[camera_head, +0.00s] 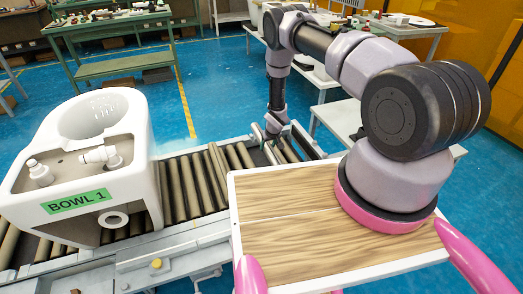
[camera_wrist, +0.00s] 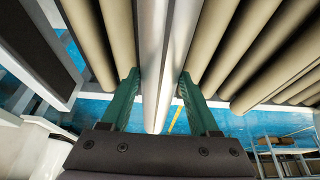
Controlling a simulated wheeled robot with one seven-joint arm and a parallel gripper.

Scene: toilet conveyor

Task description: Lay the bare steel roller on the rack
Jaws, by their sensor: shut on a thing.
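The bare steel roller (camera_wrist: 157,50) is smooth and silvery in the wrist view, among tan rollers. My gripper (camera_wrist: 158,92) has its two green fingers on either side of it and is shut on it. I cannot tell whether the roller still rests in the conveyor frame. No rack can be clearly identified in either view.
A white toilet bowl marked BOWL 1 (camera_head: 110,150) stands on the conveyor's tan rollers (camera_head: 190,182) at left. My wood-topped deck fills the lower right of the head view. Pale tables (camera_head: 340,118) stand behind my arm. Blue floor (camera_head: 215,85) is open beyond the conveyor.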

